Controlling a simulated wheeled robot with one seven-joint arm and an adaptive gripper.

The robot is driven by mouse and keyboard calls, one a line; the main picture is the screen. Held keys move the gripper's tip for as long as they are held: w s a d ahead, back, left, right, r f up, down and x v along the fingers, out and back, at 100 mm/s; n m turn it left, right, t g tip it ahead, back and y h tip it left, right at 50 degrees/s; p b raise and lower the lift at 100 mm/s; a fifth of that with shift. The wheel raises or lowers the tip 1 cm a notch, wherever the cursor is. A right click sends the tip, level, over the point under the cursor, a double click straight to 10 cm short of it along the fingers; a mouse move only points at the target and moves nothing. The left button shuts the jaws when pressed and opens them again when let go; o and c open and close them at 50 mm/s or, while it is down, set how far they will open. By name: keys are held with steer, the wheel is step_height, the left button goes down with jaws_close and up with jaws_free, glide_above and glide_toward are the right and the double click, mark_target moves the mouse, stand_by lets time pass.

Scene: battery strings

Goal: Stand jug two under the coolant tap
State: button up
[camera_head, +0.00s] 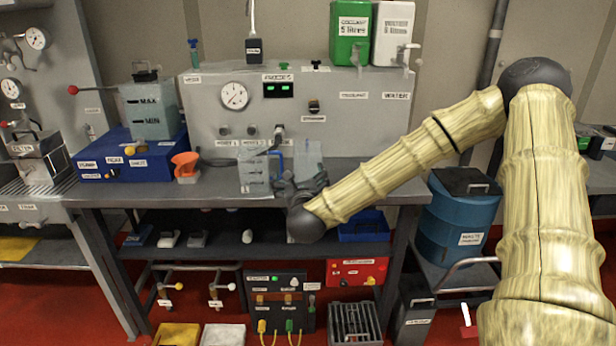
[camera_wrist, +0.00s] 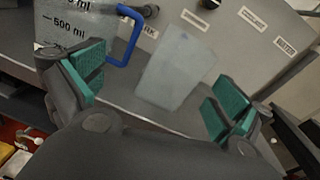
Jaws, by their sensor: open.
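A clear jug with dark markings and a blue handle (camera_head: 255,174) stands on the bench; it also fills the upper left of the wrist view (camera_wrist: 72,22). A plain translucent vessel (camera_wrist: 175,68) stands right of it, partly hidden by my gripper in the head view (camera_head: 309,155). I cannot read which is jug two. My gripper (camera_wrist: 155,92) is open, its green pads on either side of the translucent vessel in the picture, with no contact visible. The green coolant tank (camera_head: 350,28) sits high at the right, with its small tap (camera_head: 357,58) at its lower front.
The white water tank (camera_head: 392,32) and its tap stand right of the coolant tank. A grey panel (camera_head: 205,105) with gauge and knobs backs the bench. The bench (camera_head: 385,190) right of my gripper looks clear.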

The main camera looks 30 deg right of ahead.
mark_target(307, 157)
steer(key=d+r+m, duration=0.1)
steer(key=d+r+m+h, duration=0.1)
steer(key=d+m, duration=0.1)
steer(key=shift+w+r, duration=0.15)
steer(key=shift+r, duration=0.15)
steer(key=x, duration=0.4)
steer(key=shift+w, duration=0.1)
steer(key=shift+d+p+x, duration=0.25)
steer(key=shift+p+x, duration=0.65)
steer(key=shift+x, duration=1.4)
steer(key=shift+w+d, duration=0.4)
steer(key=shift+w, duration=0.05)
steer(key=c, duration=1.4)
steer(key=shift+r, duration=0.1)
steer(key=shift+c, duration=0.2)
steer(key=shift+r, duration=0.1)
